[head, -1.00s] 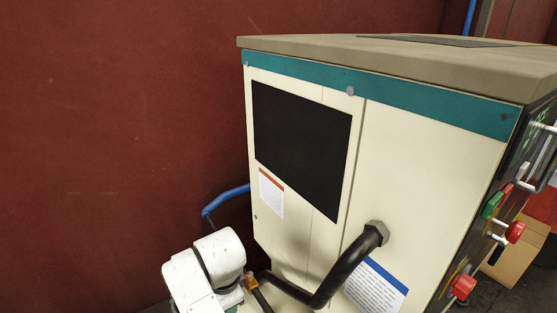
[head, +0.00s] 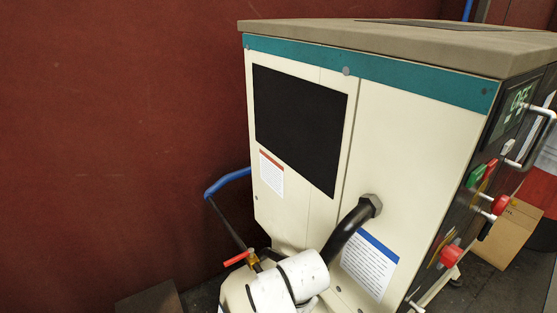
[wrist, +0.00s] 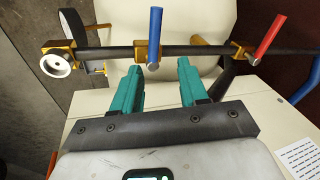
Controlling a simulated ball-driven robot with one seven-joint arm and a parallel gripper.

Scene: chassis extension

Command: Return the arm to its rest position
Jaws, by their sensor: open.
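My gripper (wrist: 160,84) shows in the wrist view with its two teal fingers spread apart and nothing between them. A dark horizontal pipe runs just beyond the fingertips. On it sit a brass valve with a blue lever (wrist: 155,34), a brass valve with a red lever (wrist: 269,36) and a white round knob (wrist: 57,65). I cannot tell whether the fingers touch the pipe. In the head view my white arm (head: 275,288) is at the bottom centre, in front of the machine, and my gripper is out of sight there.
A cream machine cabinet (head: 400,140) with a black panel fills the right side. A thick black hose (head: 347,235) curves from its front. A control panel with a handle (head: 530,130) and red knobs is at right. A cardboard box (head: 508,235) stands behind. Open space lies left, before the red wall.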

